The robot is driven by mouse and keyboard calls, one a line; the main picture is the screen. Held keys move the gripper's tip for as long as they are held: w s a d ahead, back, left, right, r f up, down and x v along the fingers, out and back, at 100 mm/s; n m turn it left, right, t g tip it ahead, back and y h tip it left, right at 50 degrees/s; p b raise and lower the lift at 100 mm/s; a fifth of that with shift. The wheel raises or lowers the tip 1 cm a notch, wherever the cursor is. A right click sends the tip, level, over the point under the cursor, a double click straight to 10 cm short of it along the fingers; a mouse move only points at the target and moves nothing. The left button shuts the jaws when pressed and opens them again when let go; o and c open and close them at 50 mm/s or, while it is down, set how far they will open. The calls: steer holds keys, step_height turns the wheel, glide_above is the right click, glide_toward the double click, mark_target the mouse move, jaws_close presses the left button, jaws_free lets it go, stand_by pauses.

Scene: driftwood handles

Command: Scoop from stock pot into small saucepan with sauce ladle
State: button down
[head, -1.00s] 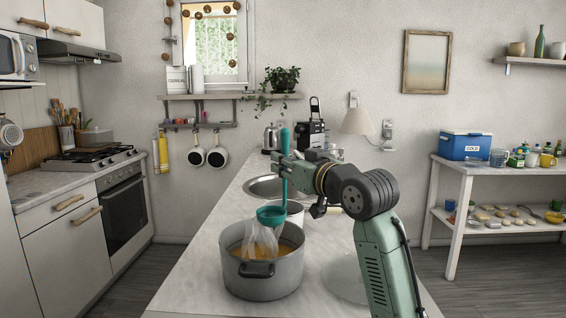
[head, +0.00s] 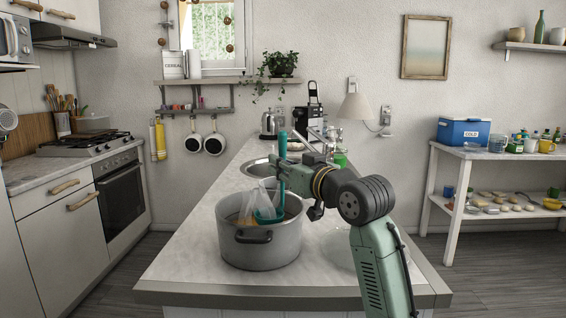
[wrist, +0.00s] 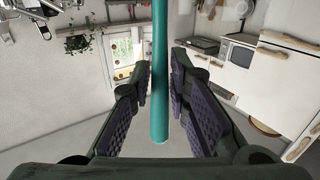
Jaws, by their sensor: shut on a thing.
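The grey stock pot (head: 260,248) stands on the near part of the counter. The teal sauce ladle is upright, its handle (head: 282,150) in my gripper (head: 285,172) and its bowl (head: 268,214) low in the pot's mouth. In the wrist view the handle (wrist: 160,75) runs between the two fingers of my gripper (wrist: 160,90), which is shut on it. A clear, film-like shape with orange below it shows beside the ladle bowl. The pot's contents are mostly hidden by its rim. I cannot make out the small saucepan on the counter; the pot and arm hide part of it.
A clear round plate or lid (head: 347,248) lies right of the pot, partly behind my arm. The sink (head: 258,168) and kettle (head: 268,125) are farther back. The counter's front edge (head: 290,294) is close. Bare counter (head: 190,235) lies left of the pot.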

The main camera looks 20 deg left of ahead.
steer(key=shift+f+b, duration=1.8)
steer(key=shift+f, duration=1.2)
steer(key=shift+r, duration=0.1)
steer(key=shift+r+p, duration=5.7)
steer(key=shift+r, duration=1.25)
step_height(320, 180, up, 6)
glide_above(283, 190)
steer(key=shift+w+p, duration=0.15)
steer(key=shift+p, duration=0.15)
steer(key=shift+f, duration=0.1)
